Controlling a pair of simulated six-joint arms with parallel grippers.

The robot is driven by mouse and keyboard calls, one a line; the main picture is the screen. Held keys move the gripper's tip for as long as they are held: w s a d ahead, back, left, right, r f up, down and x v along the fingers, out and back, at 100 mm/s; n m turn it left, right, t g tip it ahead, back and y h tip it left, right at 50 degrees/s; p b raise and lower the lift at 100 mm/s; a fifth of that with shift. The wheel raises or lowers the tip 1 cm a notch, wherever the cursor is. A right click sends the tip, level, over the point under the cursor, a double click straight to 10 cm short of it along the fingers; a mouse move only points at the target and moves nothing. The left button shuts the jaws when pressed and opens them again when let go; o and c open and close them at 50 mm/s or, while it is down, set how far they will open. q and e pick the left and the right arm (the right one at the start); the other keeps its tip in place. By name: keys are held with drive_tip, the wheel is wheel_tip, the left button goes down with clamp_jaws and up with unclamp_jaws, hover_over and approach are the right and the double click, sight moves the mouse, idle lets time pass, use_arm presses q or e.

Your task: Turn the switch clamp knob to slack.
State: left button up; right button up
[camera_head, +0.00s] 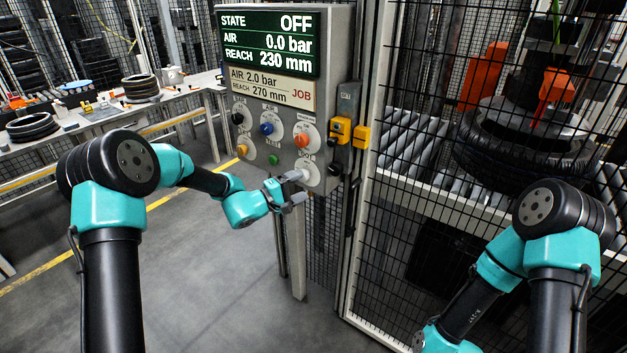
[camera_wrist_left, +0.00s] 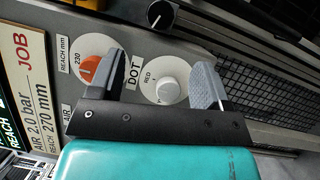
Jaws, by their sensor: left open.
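The grey control panel (camera_head: 270,97) carries several coloured knobs on white dials; most labels are too small to read, and I cannot tell which is the clamp knob. My left gripper (camera_head: 294,188) is open at the panel's lower right. In the left wrist view its fingers (camera_wrist_left: 156,85) stand on either side of the pale DOT knob (camera_wrist_left: 168,92); contact cannot be told. The orange reach knob (camera_wrist_left: 92,70) is beside the left finger. My right gripper is out of view.
The panel display (camera_head: 268,40) reads OFF, 0.0 bar, 230 mm. A job card (camera_head: 270,88) reads 2.0 bar, 270 mm. A mesh fence (camera_head: 400,200) stands right of the panel, with a tyre (camera_head: 500,150) behind it. A bench (camera_head: 110,115) with tyres is at left. Floor between is clear.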

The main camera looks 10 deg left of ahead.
sight(333, 171)
use_arm(q)
drive_tip(key=shift+v, duration=2.2)
drive_tip(key=shift+s+a+r+g+y, duration=0.3)
drive_tip(key=shift+s+a+r, duration=0.2)
drive_tip(key=shift+a, duration=0.1)
drive_tip(key=x, duration=1.7)
drive_tip(key=shift+w+d+r, duration=0.1)
drive_tip(key=shift+w+d, duration=0.05)
